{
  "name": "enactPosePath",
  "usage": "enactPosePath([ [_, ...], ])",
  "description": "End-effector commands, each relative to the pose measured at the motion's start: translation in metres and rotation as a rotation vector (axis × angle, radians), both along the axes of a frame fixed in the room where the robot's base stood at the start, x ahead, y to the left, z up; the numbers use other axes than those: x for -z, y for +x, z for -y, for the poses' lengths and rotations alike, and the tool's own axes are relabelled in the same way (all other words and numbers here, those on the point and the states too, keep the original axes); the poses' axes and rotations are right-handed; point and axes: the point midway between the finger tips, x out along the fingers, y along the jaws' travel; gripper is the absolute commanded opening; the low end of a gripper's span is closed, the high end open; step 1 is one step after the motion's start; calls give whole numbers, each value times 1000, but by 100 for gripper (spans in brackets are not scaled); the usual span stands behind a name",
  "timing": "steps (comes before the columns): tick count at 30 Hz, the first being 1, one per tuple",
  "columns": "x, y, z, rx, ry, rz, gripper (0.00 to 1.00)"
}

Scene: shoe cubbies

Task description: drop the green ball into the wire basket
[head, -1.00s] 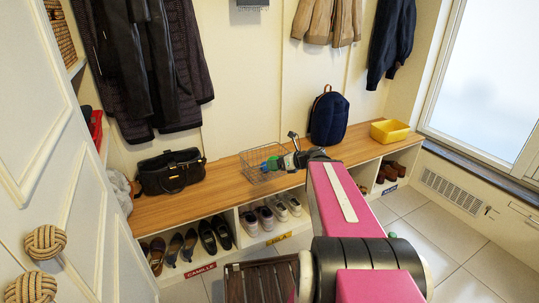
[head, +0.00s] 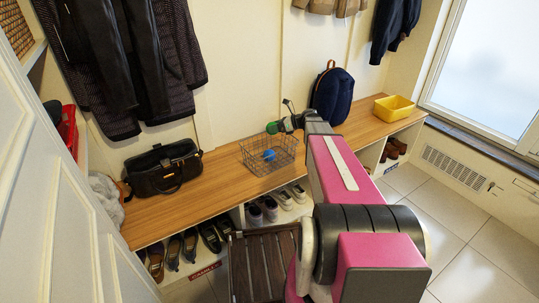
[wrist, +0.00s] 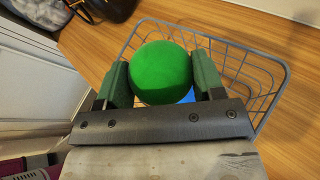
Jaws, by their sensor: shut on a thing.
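The green ball (wrist: 160,72) is between the two green finger pads of my gripper (wrist: 163,82) in the wrist view. My gripper is shut on it. In the head view the green ball (head: 272,128) shows at the tip of my gripper (head: 277,126), near the far upper rim of the wire basket (head: 283,165). The wire basket stands on the wooden bench, and its mesh (wrist: 240,75) lies beyond and below the ball in the wrist view. A blue ball (head: 269,155) lies inside the basket. The ball hides part of the basket floor in the wrist view.
The wooden bench (head: 215,185) has a black handbag (head: 165,168) on the left, a navy backpack (head: 332,97) and a yellow bin (head: 394,107) on the right. Shoes fill the cubbies below. A slatted dark wooden piece (head: 263,265) stands in front.

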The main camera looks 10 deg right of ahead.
Motion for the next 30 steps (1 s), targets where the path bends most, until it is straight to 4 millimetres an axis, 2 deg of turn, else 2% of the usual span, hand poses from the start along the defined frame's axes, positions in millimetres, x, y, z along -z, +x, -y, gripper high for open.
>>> enactPosePath([
  [7, 14, 0, 0, 0, 0, -1, 39],
  [18, 53, 0, 0, 2, 1, -1, 39],
  [29, 58, 0, 0, 1, 1, 1, 39],
  [30, 58, 0, 0, 1, 1, 1, 72],
])
